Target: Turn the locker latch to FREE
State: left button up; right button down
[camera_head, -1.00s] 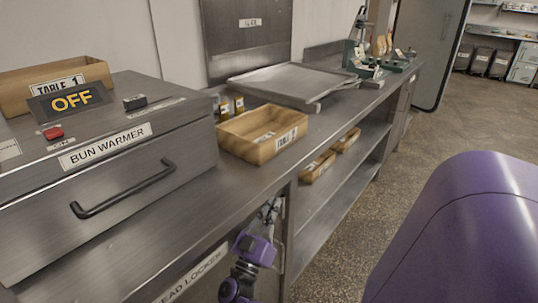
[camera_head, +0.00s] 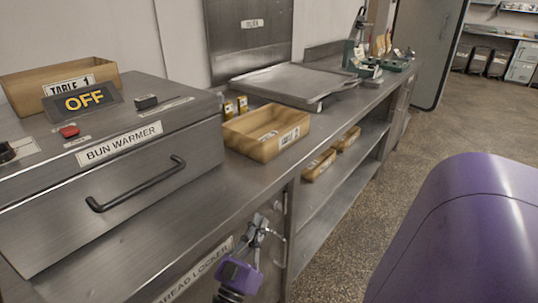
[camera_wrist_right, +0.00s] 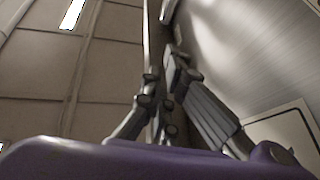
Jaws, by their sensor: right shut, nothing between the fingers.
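The bread locker is below the counter, and its label (camera_head: 196,272) is partly cut off by my arm, reading "READ LOCKER". My right gripper (camera_head: 262,226) is in front of the locker's right end, its fingers shut and empty. The fingers also show in the right wrist view (camera_wrist_right: 167,62), close to a metal face on the right. A small metal part (camera_head: 278,206) sits just above and right of the fingers. I cannot make out the latch clearly or its position; the gripper covers part of that area. My left gripper is not in view.
The bun warmer (camera_head: 110,185), with an OFF sign (camera_head: 83,98), stands on the counter above the locker. A wooden crate (camera_head: 262,150) and a metal tray (camera_head: 292,84) lie farther along. Open shelves (camera_head: 335,205) are right of the locker. The floor (camera_head: 440,130) beyond is clear.

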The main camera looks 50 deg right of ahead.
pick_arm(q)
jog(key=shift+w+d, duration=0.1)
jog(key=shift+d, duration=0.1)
pick_arm(e)
jog(key=a, duration=0.3)
jog(key=shift+s+a, duration=0.3)
jog(key=shift+s, duration=0.1)
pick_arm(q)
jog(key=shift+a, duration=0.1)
